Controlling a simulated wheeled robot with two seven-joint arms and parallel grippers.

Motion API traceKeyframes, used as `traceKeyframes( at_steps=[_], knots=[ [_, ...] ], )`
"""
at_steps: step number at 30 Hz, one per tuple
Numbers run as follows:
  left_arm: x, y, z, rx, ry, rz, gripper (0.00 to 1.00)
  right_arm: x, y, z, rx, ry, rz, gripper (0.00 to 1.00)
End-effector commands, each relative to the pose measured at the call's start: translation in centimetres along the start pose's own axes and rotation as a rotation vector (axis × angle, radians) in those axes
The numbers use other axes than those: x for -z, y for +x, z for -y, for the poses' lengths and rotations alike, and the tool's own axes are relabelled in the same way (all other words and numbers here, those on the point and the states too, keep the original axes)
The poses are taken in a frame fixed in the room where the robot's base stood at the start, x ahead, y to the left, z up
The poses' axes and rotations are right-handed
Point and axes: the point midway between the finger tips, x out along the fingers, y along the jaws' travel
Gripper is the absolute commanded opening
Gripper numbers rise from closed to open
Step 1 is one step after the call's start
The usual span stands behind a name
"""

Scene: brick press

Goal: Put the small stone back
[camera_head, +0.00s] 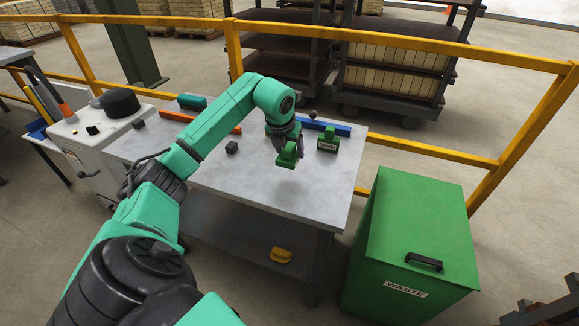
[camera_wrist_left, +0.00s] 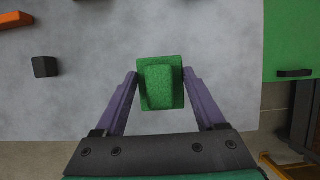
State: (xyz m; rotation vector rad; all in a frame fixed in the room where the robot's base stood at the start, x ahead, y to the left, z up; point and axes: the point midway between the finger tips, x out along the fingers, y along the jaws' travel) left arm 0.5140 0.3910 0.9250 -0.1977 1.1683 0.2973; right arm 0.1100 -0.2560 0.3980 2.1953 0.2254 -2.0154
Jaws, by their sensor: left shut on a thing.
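My left gripper (camera_head: 288,146) is shut on a speckled green block (camera_wrist_left: 161,83) with a raised narrower middle, likely the small stone. The block sits between the two fingertips in the left wrist view and also shows under the wrist in the head view (camera_head: 287,157). It is over the right part of the grey table (camera_head: 255,188); I cannot tell its exact height. A second green piece with a pale label (camera_head: 328,139) stands on the table just right of the gripper. My right gripper is not in view.
A small dark block (camera_head: 231,147) lies on the table left of the gripper. Orange (camera_head: 215,125) and blue (camera_head: 325,127) bars lie toward the back. A green waste bin (camera_head: 415,235) stands to the right. The table's front is clear.

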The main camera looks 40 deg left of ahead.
Motion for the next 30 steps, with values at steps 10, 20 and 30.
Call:
traceKeyframes(
  at_steps=[10,20,30],
  knots=[
    [2.3,5.4,0.1,0.002,0.000,-0.001,0.12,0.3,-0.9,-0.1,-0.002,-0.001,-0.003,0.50],
    [2.4,5.9,0.0,0.001,0.001,0.002,1.00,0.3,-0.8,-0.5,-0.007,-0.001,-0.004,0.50],
    [2.3,4.3,0.0,0.001,0.002,0.006,1.00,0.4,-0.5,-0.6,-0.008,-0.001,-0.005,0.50]
  ],
)
